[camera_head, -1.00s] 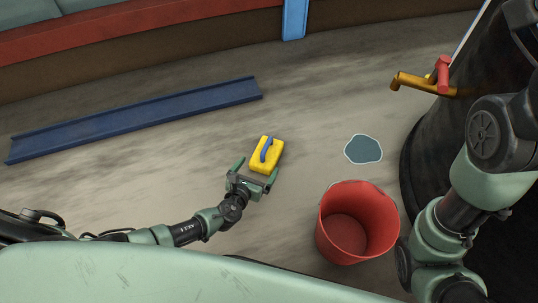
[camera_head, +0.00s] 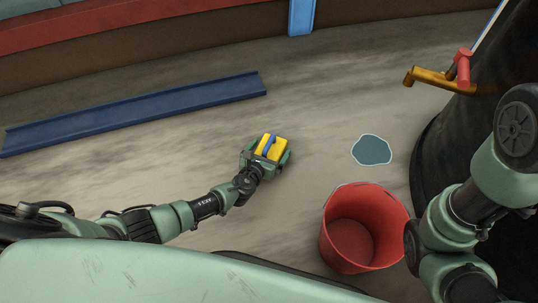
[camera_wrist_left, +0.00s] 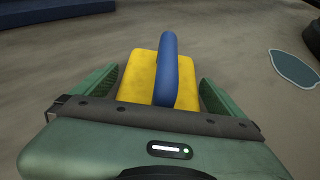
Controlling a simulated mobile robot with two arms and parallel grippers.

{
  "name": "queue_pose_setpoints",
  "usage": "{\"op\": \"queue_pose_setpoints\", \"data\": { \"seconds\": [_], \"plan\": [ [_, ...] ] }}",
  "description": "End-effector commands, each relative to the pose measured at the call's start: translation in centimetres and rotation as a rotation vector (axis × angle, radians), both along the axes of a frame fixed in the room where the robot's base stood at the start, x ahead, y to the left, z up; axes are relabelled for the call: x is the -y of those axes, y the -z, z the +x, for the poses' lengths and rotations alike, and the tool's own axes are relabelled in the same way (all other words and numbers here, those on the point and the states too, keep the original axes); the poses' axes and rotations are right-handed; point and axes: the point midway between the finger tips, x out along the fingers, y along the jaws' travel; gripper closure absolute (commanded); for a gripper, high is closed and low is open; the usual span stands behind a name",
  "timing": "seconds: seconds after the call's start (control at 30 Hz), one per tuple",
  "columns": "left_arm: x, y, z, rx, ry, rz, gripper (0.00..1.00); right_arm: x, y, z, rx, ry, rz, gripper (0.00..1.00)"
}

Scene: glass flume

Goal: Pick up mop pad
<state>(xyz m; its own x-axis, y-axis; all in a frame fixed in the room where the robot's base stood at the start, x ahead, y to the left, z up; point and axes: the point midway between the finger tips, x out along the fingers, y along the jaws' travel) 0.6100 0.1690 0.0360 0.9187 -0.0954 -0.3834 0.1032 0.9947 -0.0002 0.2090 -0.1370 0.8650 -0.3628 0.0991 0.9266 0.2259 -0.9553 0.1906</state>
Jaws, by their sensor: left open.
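The mop pad (camera_head: 279,147) is a yellow block with a blue handle along its top, lying on the grey floor. My left gripper (camera_head: 268,148) is around it in the head view, with one finger on each side. In the left wrist view the mop pad (camera_wrist_left: 145,77) sits between the two green fingers of the left gripper (camera_wrist_left: 157,92). A narrow gap shows on each side, so the jaws are open. The near end of the pad is hidden behind the gripper body. My right arm shows at the right, but its gripper is out of view.
A red bucket (camera_head: 330,232) stands to the right of my left gripper. A dark puddle (camera_head: 372,150) lies behind the bucket. A blue channel (camera_head: 140,112) lies at the left. A dark barrel (camera_head: 447,140) with an orange tap (camera_head: 440,79) stands at the right.

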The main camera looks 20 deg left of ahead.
Motion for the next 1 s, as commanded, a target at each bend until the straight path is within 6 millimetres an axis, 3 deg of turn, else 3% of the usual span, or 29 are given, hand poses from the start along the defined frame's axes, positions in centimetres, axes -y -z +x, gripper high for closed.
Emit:
{"op": "queue_pose_setpoints", "data": {
  "seconds": [0.07, 0.1, 0.4, 0.77, 1.0],
  "plan": [
    [0.0, -0.1, 0.0, 0.000, 0.000, 0.000, 0.00, 0.0, -0.1, 0.0, 0.000, 0.000, 0.000, 1.00],
    [0.0, -0.1, 0.0, 0.000, 0.000, 0.000, 0.06, 0.0, -0.1, 0.0, 0.000, 0.000, 0.000, 1.00],
    [0.0, -0.1, 0.0, 0.000, 0.000, 0.001, 0.89, 0.0, -0.1, 0.0, 0.001, 0.000, -0.001, 1.00],
    [-0.1, -0.6, 0.0, 0.000, 0.000, 0.000, 0.91, 0.0, -0.5, 0.0, 0.000, 0.000, -0.001, 1.00],
    [-0.1, -3.1, 0.0, 0.001, 0.000, 0.001, 0.91, 0.0, -2.8, 0.0, 0.000, 0.000, -0.001, 1.00]
  ]
}}
